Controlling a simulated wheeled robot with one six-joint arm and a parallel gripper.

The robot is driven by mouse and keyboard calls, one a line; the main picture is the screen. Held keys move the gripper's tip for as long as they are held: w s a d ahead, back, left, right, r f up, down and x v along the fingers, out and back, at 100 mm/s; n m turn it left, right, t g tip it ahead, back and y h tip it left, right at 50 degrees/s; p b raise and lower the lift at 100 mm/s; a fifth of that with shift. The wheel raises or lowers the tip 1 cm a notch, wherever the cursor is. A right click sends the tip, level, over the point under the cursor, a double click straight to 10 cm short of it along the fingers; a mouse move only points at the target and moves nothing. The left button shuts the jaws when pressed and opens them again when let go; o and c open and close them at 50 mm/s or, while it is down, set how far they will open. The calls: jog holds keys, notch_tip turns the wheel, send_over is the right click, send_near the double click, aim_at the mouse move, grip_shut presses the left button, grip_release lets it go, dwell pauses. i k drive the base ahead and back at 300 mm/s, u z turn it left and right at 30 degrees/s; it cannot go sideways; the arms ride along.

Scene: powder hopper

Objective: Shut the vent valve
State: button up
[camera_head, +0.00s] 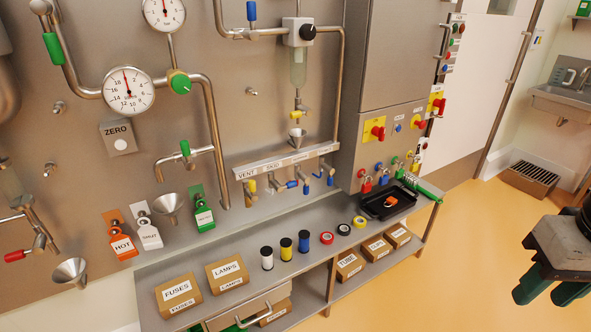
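The label VENT (246,174) is on the left end of a pale labelled strip on the steel panel. Below it is a small valve with a yellow handle (251,186), which looks roughly upright; at this size I cannot tell its exact angle. My gripper (543,294) is at the far right of the view, over the orange floor, well away from the valve. Its two dark green fingers are apart, with nothing seen between them.
Several blue-handled valves (306,187) hang along the same strip, right of the vent valve. The shelf (225,253) below holds spools, tape rolls, boxes and a black tray (373,207). A steel cabinet (385,75) stands right of the strip. Open floor (455,262) lies between my gripper and the shelf.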

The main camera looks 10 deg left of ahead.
aim_at(251, 189)
jog(key=z, duration=0.1)
jog(key=i, duration=1)
jog(key=u, duration=0.3)
